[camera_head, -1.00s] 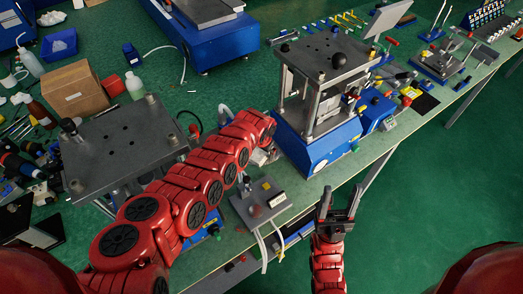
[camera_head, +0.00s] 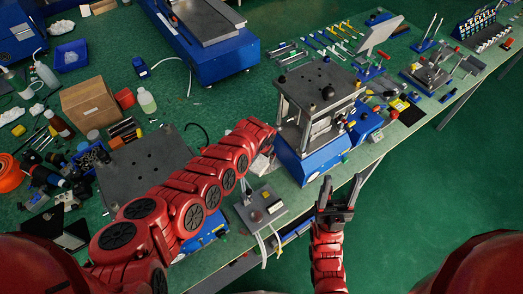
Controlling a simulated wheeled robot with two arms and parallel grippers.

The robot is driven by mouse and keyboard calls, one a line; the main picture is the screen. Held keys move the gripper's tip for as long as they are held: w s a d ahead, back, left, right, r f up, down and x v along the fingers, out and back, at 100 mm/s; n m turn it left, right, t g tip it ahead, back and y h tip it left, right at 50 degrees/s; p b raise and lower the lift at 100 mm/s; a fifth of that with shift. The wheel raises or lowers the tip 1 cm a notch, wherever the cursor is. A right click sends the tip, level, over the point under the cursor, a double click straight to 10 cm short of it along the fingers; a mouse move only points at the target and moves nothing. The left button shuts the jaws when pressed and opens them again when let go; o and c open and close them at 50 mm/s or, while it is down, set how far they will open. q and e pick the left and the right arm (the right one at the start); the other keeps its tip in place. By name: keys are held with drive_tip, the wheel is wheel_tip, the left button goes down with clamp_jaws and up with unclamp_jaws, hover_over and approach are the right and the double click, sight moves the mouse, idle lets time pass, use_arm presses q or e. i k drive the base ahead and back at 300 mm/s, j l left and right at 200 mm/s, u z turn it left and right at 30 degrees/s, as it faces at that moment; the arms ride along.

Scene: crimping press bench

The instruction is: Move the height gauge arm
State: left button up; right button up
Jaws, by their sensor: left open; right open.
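I cannot make out which part is the height gauge arm. A press with a blue base (camera_head: 312,158), grey top plate (camera_head: 318,82) and black ball knob (camera_head: 328,93) stands near the bench's front edge. My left arm reaches in from the left and ends just left of this press. Its gripper is hidden beyond the arm's end. My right gripper (camera_head: 336,192) is open and empty, its dark fingers pointing up the picture. It appears in front of the bench edge, below the press in the view, apart from it.
Another grey-topped press (camera_head: 143,160) lies partly behind that arm. A cardboard box (camera_head: 90,105), bottles and tools crowd the left. Green floor at right is clear.

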sight(248, 192)
drive_tip(key=k+l, duration=0.85)
